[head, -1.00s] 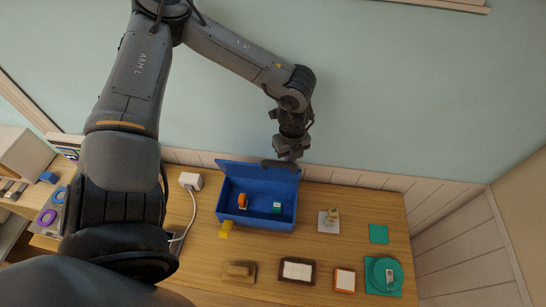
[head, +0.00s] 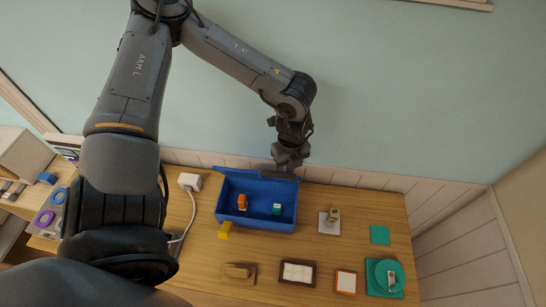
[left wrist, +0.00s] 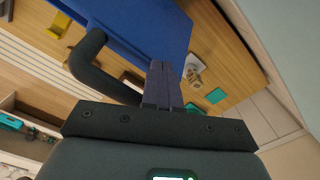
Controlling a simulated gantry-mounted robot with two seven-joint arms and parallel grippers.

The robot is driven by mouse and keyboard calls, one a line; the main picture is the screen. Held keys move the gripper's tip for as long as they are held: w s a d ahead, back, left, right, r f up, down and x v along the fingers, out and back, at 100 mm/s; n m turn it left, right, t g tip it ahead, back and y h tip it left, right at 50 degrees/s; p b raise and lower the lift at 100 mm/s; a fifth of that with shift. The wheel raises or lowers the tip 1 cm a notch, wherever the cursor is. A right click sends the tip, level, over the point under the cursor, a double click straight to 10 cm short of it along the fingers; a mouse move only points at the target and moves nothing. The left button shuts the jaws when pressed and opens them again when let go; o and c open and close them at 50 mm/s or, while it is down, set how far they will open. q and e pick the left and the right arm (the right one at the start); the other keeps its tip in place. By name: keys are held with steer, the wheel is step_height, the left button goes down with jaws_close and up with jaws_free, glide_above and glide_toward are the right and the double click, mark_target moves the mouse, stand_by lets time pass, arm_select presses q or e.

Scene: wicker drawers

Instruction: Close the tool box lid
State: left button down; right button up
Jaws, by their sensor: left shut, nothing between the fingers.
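The blue tool box (head: 257,226) stands on the wooden table with its lid (head: 240,174) raised at the back edge. An orange item (head: 242,202) and a green-and-white item (head: 277,209) lie inside it. My left gripper (head: 286,170) is at the back of the box, close to the right part of the lid; I cannot tell whether it touches. In the left wrist view the shut, empty fingers (left wrist: 162,85) point at the blue lid (left wrist: 135,28), with a dark curved handle (left wrist: 95,68) beside them. My right gripper is not in view.
A yellow block (head: 226,230) sits at the box's front left corner. A grey stand (head: 329,222) is to the right. Frames (head: 298,273) and a green round dish (head: 385,277) lie in front. A white socket box (head: 190,181) with a cable is to the left. The wall is close behind.

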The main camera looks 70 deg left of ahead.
mark_target(287, 178)
arm_select(q)
steer(key=shift+s+d, duration=0.25)
steer(key=shift+d, duration=0.25)
steer(key=shift+d+f, duration=0.1)
steer(key=shift+f, duration=0.05)
steer(key=shift+s+d+f+b, duration=0.25)
steer(key=shift+s+d+b, duration=0.15)
steer(key=shift+d+b, duration=0.2)
steer(key=shift+s+d+f+b, duration=0.15)
steer(key=shift+s+d+b, duration=0.2)
steer(key=shift+d, duration=0.2)
steer(key=shift+f, duration=0.1)
